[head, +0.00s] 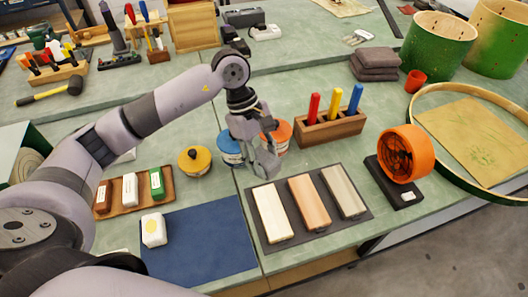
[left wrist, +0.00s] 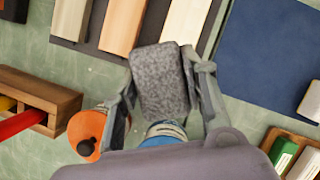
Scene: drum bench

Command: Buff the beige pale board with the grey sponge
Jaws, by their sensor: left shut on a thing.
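My left gripper (head: 262,165) hangs above the bench just behind the boards. It also shows in the left wrist view (left wrist: 163,95), shut on the grey sponge (left wrist: 161,75), a speckled block between its fingers. In the head view the sponge is hard to make out against the gripper. The beige pale board (head: 271,214) is the leftmost of three boards lying on a dark mat (head: 363,212). It shows in the left wrist view (left wrist: 187,20) beyond the sponge. The sponge appears apart from it. My right gripper is not in view.
Beside the pale board lie a salmon board (head: 310,202) and a greyish board (head: 344,191). A blue mat (head: 200,245), a tray of blocks (head: 133,192), blue (head: 230,148) and orange tins, a wooden pen block (head: 330,128) and an orange drum-like object (head: 402,153) stand around.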

